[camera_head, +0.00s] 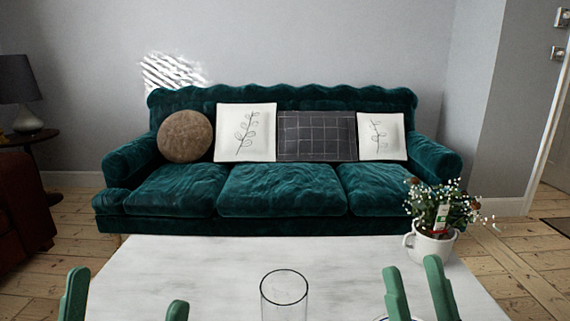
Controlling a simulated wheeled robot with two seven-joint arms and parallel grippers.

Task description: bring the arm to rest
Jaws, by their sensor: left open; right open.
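My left gripper (125,297) is at the bottom left, with its two green fingers wide apart and nothing between them. It is in front of the left part of the white marble table (215,262). My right gripper (420,290) is at the bottom right, with its two green fingers apart and no object seen between them. The arms behind both grippers are out of the picture.
A clear glass (284,297) stands on the table between my grippers. A white cup with a flowering plant (433,243) stands at the table's right edge. Part of a plate (380,319) shows near my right gripper. A green sofa (282,190) stands behind.

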